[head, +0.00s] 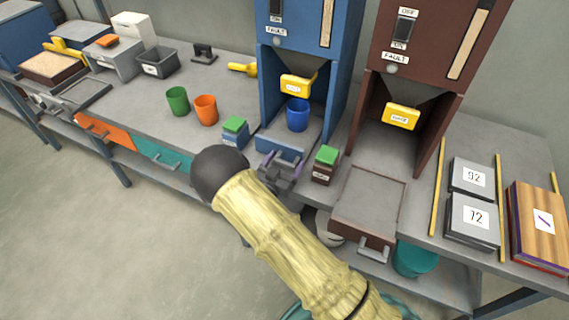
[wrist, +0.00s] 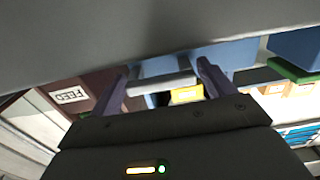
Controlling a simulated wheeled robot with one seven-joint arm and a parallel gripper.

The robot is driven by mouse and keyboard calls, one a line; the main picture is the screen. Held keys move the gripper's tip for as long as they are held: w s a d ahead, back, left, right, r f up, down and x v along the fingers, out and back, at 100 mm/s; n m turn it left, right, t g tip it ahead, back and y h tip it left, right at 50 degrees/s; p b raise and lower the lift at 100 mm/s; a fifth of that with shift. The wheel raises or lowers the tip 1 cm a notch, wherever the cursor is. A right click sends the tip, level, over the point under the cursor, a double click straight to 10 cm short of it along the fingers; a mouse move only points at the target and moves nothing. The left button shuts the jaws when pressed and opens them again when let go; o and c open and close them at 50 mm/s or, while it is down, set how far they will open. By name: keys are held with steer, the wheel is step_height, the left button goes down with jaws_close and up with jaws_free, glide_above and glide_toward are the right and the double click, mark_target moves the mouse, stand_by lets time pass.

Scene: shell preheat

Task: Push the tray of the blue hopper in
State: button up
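The blue hopper (head: 340,70) stands at the back of the bench. The blue front of its tray (head: 282,147) shows at the foot of its bay, with a grey handle. A blue cup (head: 298,114) stands in the bay under the yellow gate. My gripper (head: 281,172) is at the tray front, its purple fingers apart. In the wrist view, the grey handle bar (wrist: 160,81) spans between the spread fingertips of the gripper (wrist: 165,82). I cannot tell whether they touch it. My arm hides part of the area in front.
A brown hopper (head: 425,50) is to the right; its tray (head: 368,200) sticks out toward the front. Small green-topped boxes stand left (head: 235,131) and right (head: 325,165) of my gripper. Green (head: 177,101) and orange (head: 206,110) cups are farther left.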

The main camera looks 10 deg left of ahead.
steer(key=shift+o, duration=0.4)
steer(key=shift+s+a, duration=0.1)
steer(key=shift+s, duration=0.1)
steer(key=b+v, duration=0.1)
steer(key=v, duration=1.6)
